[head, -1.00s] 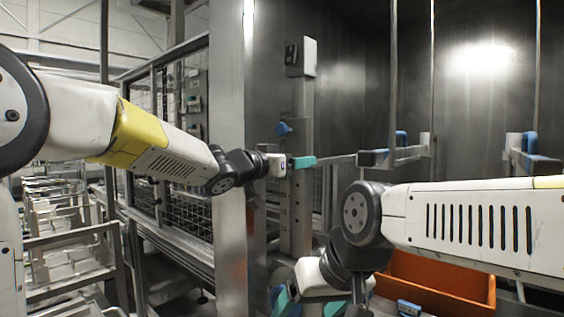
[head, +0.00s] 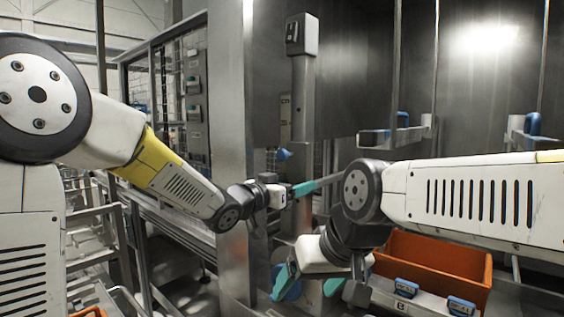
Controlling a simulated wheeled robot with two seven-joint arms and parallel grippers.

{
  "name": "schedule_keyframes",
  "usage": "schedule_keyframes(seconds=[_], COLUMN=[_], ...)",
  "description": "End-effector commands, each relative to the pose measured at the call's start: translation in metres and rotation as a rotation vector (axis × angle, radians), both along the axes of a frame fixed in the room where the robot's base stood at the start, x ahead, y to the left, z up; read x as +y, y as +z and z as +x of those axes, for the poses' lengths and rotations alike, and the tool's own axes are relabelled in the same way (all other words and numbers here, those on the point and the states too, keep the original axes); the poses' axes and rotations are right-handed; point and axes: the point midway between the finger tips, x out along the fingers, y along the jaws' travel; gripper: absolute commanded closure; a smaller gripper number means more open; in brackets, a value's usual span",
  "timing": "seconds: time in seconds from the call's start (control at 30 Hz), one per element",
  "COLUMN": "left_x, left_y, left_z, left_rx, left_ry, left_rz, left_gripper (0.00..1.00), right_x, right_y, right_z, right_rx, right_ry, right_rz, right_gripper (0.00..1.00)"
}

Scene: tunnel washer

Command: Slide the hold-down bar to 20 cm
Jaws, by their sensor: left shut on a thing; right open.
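The upright post (head: 302,105) stands in front of the dark steel wall, with a grey box on its top. A blue knob (head: 283,154) sits part-way up it. My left gripper (head: 306,187) is shut on the hold-down bar (head: 331,180), a thin grey bar running right from its teal fingers. The bar's right part is hidden behind my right arm. Any scale on the post is too small to read. My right gripper (head: 308,284) is open, low in front of the post's foot, with a blue round part behind its fingers.
An orange crate (head: 435,262) stands at the lower right, partly under my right arm. Blue-topped tags (head: 461,305) are in front of it. Blue-handled brackets (head: 402,120) hang farther back. A steel frame column (head: 228,110) and mesh fence stand left of the post.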

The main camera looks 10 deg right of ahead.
Motion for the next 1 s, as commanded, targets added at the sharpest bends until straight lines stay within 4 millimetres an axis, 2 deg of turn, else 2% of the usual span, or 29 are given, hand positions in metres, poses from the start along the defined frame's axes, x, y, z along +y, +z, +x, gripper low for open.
schedule_keyframes(seconds=[0.03, 0.23, 0.67, 0.7, 0.73, 1.0], left_x=[-0.003, -0.003, -0.004, -0.004, -0.004, -0.002], left_y=[-0.014, -0.037, -0.043, -0.043, -0.043, -0.041], left_z=[-0.003, -0.003, -0.004, -0.004, -0.004, -0.002], left_rx=[0.009, 0.005, 0.004, 0.004, 0.005, 0.002], left_ry=[-0.008, -0.009, -0.012, -0.012, -0.012, -0.006], left_rz=[0.005, 0.005, 0.006, 0.007, 0.006, 0.003], left_gripper=[1.00, 1.00, 1.00, 0.27, 0.21, 0.21], right_x=[0.000, 0.000, 0.000, 0.000, 0.000, 0.000], right_y=[0.000, 0.000, 0.000, 0.000, 0.000, 0.000], right_z=[0.000, 0.000, 0.000, 0.000, 0.000, 0.000], right_rx=[0.000, 0.000, 0.000, 0.000, 0.000, 0.000], right_ry=[0.000, 0.000, 0.000, 0.000, 0.000, 0.000], right_rz=[0.000, 0.000, 0.000, 0.000, 0.000, 0.000], right_gripper=[0.21, 0.21, 0.21, 0.21, 0.21, 0.21])
